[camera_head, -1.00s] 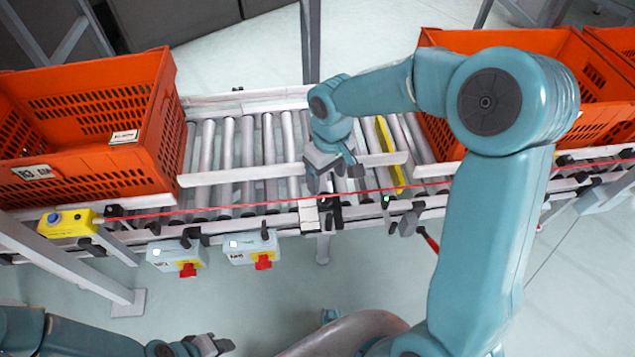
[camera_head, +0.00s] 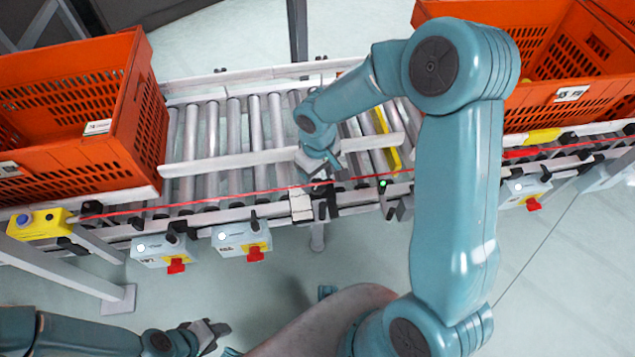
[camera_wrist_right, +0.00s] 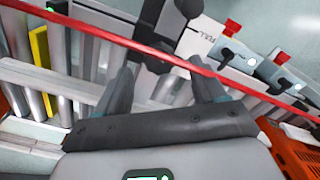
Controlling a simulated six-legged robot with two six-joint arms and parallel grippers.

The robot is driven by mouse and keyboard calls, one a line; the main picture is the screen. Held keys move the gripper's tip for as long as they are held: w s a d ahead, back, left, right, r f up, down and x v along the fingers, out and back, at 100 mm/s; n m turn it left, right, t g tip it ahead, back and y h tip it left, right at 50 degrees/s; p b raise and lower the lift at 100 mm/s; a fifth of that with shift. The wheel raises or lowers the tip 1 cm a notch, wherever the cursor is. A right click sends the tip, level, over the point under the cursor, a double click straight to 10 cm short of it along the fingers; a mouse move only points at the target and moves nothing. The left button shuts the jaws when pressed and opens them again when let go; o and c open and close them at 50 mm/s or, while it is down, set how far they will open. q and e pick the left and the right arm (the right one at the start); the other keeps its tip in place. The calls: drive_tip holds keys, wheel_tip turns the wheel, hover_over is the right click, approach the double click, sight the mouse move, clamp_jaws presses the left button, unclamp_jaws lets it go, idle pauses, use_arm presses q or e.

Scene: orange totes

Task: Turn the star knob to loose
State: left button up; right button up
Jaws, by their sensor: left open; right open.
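No clear star-shaped knob can be made out. A black clamp fitting (camera_head: 325,203), beside a white block (camera_head: 300,206), sits on the conveyor's near rail. The black fitting also shows in the right wrist view (camera_wrist_right: 158,52), where a rounded black part tops it. My right gripper (camera_head: 320,168) is open just above and behind this fitting. In the right wrist view its two fingers (camera_wrist_right: 165,88) point towards the fitting, one on each side, with nothing held; contact cannot be told. My left gripper (camera_head: 218,334) is open and empty at the lower left, away from the conveyor.
A red cord (camera_head: 230,192) runs along the conveyor's near side. Grey switch boxes (camera_head: 240,238) with red knobs hang below the rail. Orange totes stand left (camera_head: 140,130) and right (camera_head: 530,110).

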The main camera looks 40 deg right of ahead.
sight(318, 185)
drive_tip(key=shift+f+b, duration=0.3)
drive_tip(key=shift+f, duration=1.55)
drive_tip(key=c, duration=1.1)
drive_tip(key=shift+o, duration=0.2)
